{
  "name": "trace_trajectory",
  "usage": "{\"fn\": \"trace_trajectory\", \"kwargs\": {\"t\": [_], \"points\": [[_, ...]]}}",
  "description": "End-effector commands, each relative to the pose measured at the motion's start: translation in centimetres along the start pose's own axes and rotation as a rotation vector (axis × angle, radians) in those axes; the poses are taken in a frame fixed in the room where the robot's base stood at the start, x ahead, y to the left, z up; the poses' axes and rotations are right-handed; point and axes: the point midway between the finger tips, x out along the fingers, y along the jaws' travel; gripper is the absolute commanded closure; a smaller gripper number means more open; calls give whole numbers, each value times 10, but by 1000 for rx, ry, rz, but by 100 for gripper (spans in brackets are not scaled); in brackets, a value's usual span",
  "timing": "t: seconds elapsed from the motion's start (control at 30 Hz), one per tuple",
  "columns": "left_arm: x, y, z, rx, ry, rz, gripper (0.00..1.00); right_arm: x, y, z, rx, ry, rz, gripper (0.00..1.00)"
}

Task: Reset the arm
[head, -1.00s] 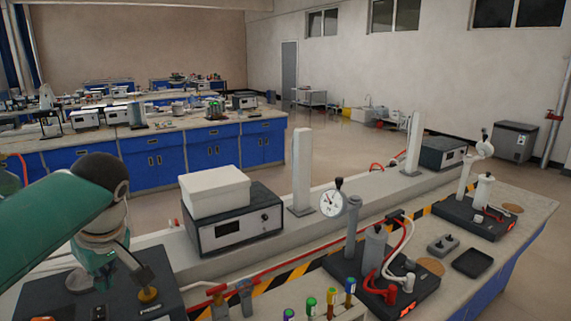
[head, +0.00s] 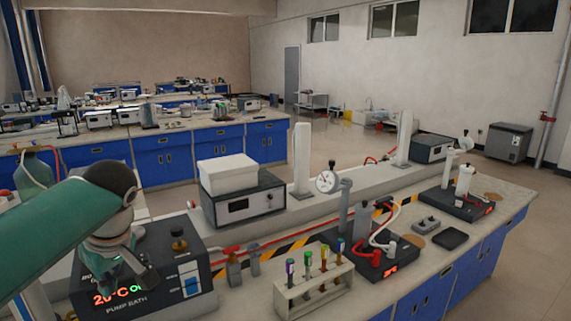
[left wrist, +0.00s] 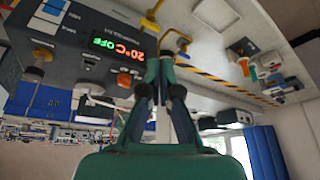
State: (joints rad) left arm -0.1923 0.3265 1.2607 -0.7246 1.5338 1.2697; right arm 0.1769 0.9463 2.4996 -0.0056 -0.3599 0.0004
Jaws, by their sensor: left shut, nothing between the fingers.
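My left arm (head: 50,235) is green and comes in from the left. Its gripper (head: 125,283) points down over the front left of a black pump bath (head: 205,262), partly covering its lit display. In the left wrist view, my left gripper (left wrist: 167,62) has its dark fingers together, with nothing between them. The pump bath (left wrist: 60,60) appears there upside down, its display reading 20°C and OFF. The fingertips look apart from the bath, but the exact gap is hard to tell. My right gripper is not in view.
A rack (head: 314,291) of several colour-capped tubes stands on the bench right of the bath. A dial gauge (head: 326,181) stands further right.

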Motion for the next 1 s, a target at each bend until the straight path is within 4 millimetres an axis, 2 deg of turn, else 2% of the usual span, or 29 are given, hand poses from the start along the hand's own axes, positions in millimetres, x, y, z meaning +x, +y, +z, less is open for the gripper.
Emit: {"fn": "trace_trajectory", "kwargs": {"t": [0.03,0.27,0.47,0.57,0.67,0.7,0.77,0.8,0.87,0.9,1.0], "points": [[14,0,1,3,-11,-31,100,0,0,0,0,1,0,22],[70,-7,22,53,-75,-166,100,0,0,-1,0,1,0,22],[132,-14,63,129,-180,-267,100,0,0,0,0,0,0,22],[173,-18,97,198,-262,-298,100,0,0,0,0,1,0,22],[222,-28,147,293,-384,-307,100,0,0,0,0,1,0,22],[241,-34,172,336,-441,-298,100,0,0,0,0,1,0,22],[265,-44,210,394,-529,-274,100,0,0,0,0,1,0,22],[280,-51,236,430,-589,-251,100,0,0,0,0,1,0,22],[297,-64,277,480,-677,-205,100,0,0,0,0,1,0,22],[307,-74,305,507,-734,-166,100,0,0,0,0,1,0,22],[320,-98,373,561,-853,-41,100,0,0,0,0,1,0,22]]}}
